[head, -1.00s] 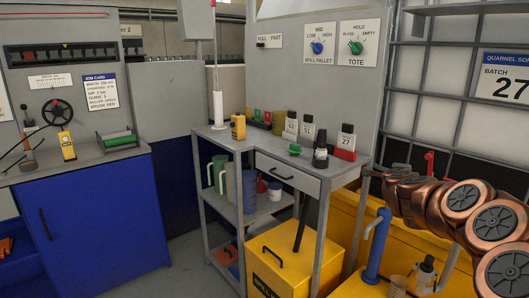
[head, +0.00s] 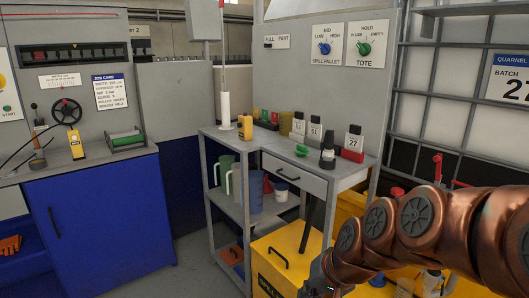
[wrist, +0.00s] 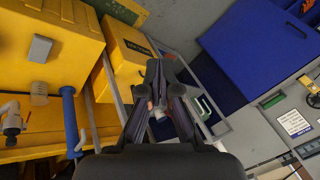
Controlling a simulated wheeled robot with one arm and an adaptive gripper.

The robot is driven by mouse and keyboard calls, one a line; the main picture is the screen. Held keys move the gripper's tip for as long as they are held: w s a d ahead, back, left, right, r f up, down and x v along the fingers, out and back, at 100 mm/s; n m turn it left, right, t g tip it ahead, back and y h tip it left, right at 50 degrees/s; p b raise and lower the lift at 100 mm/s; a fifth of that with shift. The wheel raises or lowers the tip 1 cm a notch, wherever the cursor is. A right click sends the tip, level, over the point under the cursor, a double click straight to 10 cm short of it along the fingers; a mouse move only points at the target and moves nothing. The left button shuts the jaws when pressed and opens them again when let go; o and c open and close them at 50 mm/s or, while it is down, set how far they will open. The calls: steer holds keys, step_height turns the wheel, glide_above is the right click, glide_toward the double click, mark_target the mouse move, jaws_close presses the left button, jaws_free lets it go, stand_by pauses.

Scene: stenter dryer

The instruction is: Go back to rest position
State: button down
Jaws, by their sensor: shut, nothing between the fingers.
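My copper-coloured arm reaches in from the right of the head view, over the yellow spill pallet. My gripper (head: 318,284) is at the lower middle of that view, low in front of the yellow bin (head: 290,256), and only partly visible. In the wrist view my gripper (wrist: 158,75) is dark, with its fingers drawn together and nothing seen held between them. The yellow bin (wrist: 122,55) also shows there, just left of the fingers and farther away.
A blue cabinet (head: 100,225) is at left. In the wrist view a blue pump handle (wrist: 70,122) stands left of my gripper. Open floor lies between cabinet and bench.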

steer(key=s+d+f+n+g+h, duration=0.1)
steer(key=s+d+f+g, duration=0.15)
steer(key=s, duration=0.55)
steer(key=s+d+f+g+h, duration=0.15)
steer(key=s+d, duration=0.25)
steer(key=s, duration=0.4)
steer(key=s+d+f+n+g+h, duration=0.1)
steer(key=s+d+f+g+h, duration=0.15)
steer(key=s, duration=0.65)
steer(key=s+d+p+v, duration=0.1)
steer(key=s+p+v, duration=0.1)
steer(key=p+v, duration=1.4)
step_height(320, 180, up, 3)
steer(key=shift+d+f+t+y, duration=0.2)
steer(key=shift+d+t+y, duration=0.05)
steer(key=shift+t+y, duration=0.15)
